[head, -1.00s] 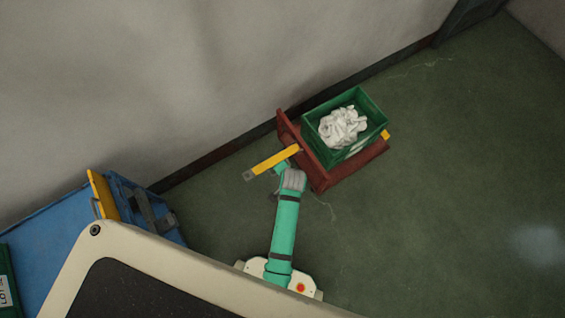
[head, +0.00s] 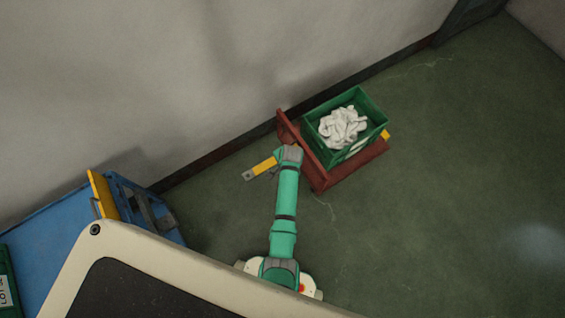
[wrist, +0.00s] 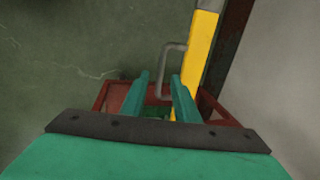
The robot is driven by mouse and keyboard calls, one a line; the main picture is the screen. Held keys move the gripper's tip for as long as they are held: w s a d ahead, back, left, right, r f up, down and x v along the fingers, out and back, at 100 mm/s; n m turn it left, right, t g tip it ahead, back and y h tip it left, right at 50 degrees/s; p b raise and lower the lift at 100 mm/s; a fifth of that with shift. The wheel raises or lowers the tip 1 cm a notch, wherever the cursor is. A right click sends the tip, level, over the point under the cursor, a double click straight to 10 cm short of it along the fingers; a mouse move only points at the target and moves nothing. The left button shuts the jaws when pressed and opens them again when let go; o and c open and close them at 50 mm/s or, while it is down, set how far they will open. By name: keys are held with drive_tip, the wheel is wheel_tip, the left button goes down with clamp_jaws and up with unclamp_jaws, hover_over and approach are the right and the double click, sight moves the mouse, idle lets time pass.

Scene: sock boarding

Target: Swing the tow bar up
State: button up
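The tow bar is a yellow bar (head: 264,165) with a grey end, sticking out to the lower left from the red cart (head: 345,173). My arm covers its middle in the head view. In the wrist view the yellow bar (wrist: 200,48) runs up from the cart, just right of my gripper (wrist: 160,78). A grey bent handle (wrist: 164,62) stands out from the bar's left side. My two green fingers are apart, and the handle shows between them in the picture. I cannot tell whether they touch it. My gripper's fingers are hidden in the head view.
A green crate (head: 313,123) with white cloth (head: 342,127) sits on the cart, close to the wall (head: 230,70). A blue cart (head: 55,235) with an upright yellow bar (head: 102,195) stands at the lower left. The floor (head: 460,170) at the right is clear.

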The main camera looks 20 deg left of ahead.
drive_tip(key=shift+w+a+f, duration=0.15)
drive_tip(key=shift+a+f, duration=0.05)
drive_tip(key=shift+f, duration=0.85)
drive_tip(key=shift+c, duration=0.7)
clamp_jaws()
